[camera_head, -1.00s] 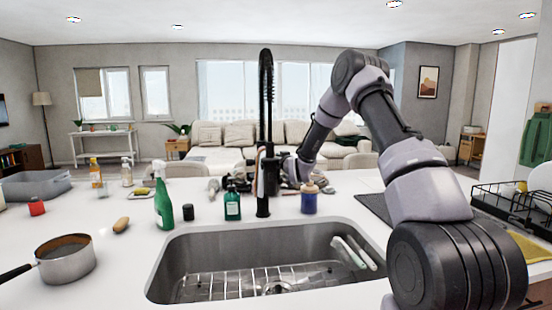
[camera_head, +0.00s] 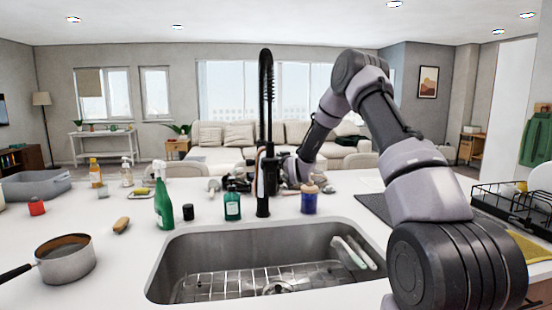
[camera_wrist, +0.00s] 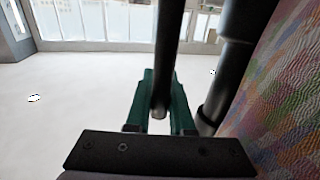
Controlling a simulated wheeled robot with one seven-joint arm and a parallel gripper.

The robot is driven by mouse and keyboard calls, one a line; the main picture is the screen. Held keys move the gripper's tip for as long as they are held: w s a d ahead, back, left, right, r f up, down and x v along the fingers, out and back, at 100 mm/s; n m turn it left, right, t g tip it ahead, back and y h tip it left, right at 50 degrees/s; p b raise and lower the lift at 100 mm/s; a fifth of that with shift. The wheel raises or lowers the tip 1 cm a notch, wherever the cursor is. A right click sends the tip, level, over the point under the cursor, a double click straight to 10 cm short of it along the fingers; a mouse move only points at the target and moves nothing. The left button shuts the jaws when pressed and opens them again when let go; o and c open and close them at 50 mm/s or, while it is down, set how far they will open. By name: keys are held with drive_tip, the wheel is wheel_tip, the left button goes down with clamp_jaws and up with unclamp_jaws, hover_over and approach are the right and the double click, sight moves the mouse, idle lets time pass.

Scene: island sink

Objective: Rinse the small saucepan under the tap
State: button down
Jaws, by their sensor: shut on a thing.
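The small saucepan (camera_head: 66,264), metal with a dark handle pointing left, stands upright on the counter left of the sink. Its inside looks brownish. The black tap (camera_head: 267,120) rises behind the sink (camera_head: 205,250); I see no water running from it. My gripper (camera_wrist: 160,98) has green fingers shut on a thin dark rod (camera_wrist: 170,40), which seems to be part of the tap, perhaps its lever. A thicker black post (camera_wrist: 232,70) stands to its right. In the head view, my gripper is behind the tap among clutter and cannot be made out clearly.
A green spray bottle (camera_head: 163,196), a teal bottle (camera_head: 232,205) and a blue jar (camera_head: 309,200) stand behind the sink. A grey tub (camera_head: 35,186) is at the far left and a dish rack (camera_head: 500,205) at the right.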

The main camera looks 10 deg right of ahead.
drive_tip(key=shift+s+r+n+t+y, duration=0.15)
drive_tip(key=shift+s+n+t+y, duration=0.1)
drive_tip(key=shift+s+t, duration=0.5)
drive_tip(key=shift+s+r+n+t+y, duration=0.15)
drive_tip(key=shift+s+t+y, duration=0.1)
drive_tip(key=shift+s+t, duration=0.45)
drive_tip(key=shift+w, duration=0.1)
drive_tip(key=c, duration=0.8)
unclamp_jaws()
drive_tip(key=shift+f, duration=0.1)
drive_tip(key=v, duration=1.1)
